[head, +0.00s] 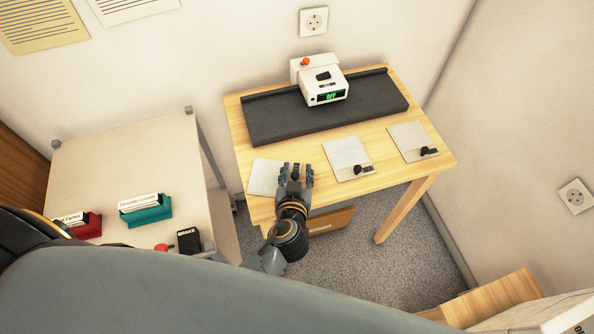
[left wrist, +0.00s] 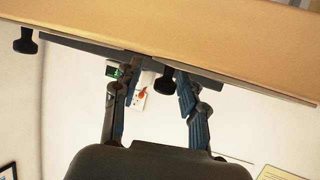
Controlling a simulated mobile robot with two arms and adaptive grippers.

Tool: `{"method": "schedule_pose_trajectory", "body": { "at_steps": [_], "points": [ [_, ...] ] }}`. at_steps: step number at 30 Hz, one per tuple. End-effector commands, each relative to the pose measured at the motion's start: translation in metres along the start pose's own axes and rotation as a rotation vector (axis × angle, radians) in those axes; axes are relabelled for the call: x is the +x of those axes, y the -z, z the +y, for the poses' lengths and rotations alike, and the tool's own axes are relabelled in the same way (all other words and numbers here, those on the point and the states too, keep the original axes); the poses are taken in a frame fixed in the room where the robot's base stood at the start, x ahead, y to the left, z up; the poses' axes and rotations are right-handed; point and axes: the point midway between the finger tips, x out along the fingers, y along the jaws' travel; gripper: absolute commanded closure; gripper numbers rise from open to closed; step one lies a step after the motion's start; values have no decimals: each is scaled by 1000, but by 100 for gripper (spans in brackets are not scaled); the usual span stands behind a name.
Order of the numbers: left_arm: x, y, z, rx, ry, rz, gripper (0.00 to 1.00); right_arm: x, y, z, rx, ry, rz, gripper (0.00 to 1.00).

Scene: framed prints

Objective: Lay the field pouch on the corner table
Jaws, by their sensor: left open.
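The corner table (head: 235,125) is light wood and stands against the walls in the head view. I cannot make out a field pouch in either view. My left gripper (head: 295,173) is over the table's front left part, above a pale plate (head: 263,177). Its two fingers are apart in the left wrist view (left wrist: 150,90), with nothing held between them. A black knob (left wrist: 165,81) shows between the fingers there; I cannot tell how close it is. The tabletop (left wrist: 200,35) appears upside down in that view. My right gripper is not in view.
A dark mat (head: 270,122) carries a white device (head: 323,90) with a green display. Two more pale plates (head: 347,155) (head: 407,140) with black knobs lie along the front. A cart (head: 120,160) at left holds a teal holder (head: 147,213) and a red one (head: 88,228).

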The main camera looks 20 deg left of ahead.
Motion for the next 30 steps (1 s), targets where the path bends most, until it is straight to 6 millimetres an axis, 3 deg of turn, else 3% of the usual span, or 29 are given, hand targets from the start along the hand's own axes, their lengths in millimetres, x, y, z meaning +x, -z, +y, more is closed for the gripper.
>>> {"method": "schedule_pose_trajectory", "body": {
  "at_steps": [2,12,18,23,30],
  "points": [
    [-4,7,0,1,-1,0,58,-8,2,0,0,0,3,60],
    [-75,0,0,-3,-1,-3,58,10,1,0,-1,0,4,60],
    [-108,1,0,-1,-1,-1,58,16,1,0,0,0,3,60],
    [-120,3,0,-1,0,1,58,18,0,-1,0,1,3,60],
    [-121,4,0,0,0,2,58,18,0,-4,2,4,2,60]
  ]
}}
